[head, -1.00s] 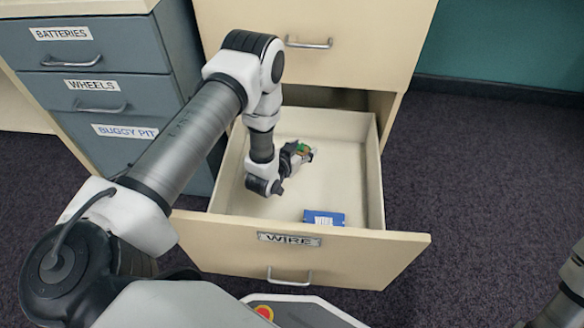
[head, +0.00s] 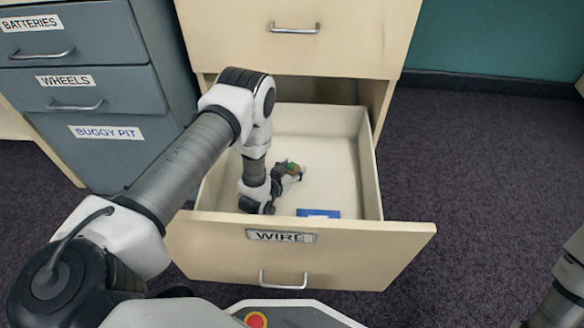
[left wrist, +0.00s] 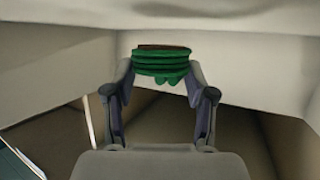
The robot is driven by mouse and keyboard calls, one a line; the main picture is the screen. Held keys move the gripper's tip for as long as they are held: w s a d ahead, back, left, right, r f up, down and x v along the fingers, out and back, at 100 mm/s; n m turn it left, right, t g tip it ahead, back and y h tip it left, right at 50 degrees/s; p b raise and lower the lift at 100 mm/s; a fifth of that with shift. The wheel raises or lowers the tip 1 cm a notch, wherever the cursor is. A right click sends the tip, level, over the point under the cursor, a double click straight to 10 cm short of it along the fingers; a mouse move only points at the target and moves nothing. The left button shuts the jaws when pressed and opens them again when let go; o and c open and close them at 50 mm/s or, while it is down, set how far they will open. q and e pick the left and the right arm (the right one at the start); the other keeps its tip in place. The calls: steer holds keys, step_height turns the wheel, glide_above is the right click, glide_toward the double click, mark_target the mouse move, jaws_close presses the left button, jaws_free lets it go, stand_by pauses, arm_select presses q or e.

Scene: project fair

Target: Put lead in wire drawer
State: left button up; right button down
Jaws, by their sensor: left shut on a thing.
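The open wire drawer (head: 340,240) has a cream front with a WIRE label and stands pulled out of the cream cabinet. My left gripper (head: 296,170) is inside the drawer's outline, over its floor. It is shut on the lead (left wrist: 161,63), a green coiled bundle, which shows between the fingertips in the left wrist view. In the head view the lead is a small green and orange patch at the gripper's tip. Whether it touches the drawer floor I cannot tell. My right gripper is not in view; only part of my right arm shows at the lower right.
A blue box (head: 318,213) lies in the drawer near its front wall. A closed cream drawer (head: 300,45) is above. Grey-blue drawers labelled BATTERIES, WHEELS and BUGGY PIT (head: 105,131) stand at the left. The dark carpet (head: 480,160) at the right is clear.

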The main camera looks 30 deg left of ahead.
arm_select(q)
steer(key=shift+f, duration=0.3)
steer(key=o, duration=1.1)
steer(key=shift+s, duration=0.1)
steer(key=shift+r, duration=0.15)
steer(key=s+r+p, duration=0.1)
steer(key=s+p, duration=0.1)
steer(key=s+r+p, duration=0.1)
steer(key=r, duration=0.1)
steer(key=shift+s+p, duration=0.35)
steer(key=shift+p, duration=0.05)
steer(key=p+v, duration=0.3)
steer(key=v, duration=0.4)
steer(key=shift+s, duration=0.35)
steer(key=shift+f, duration=0.1)
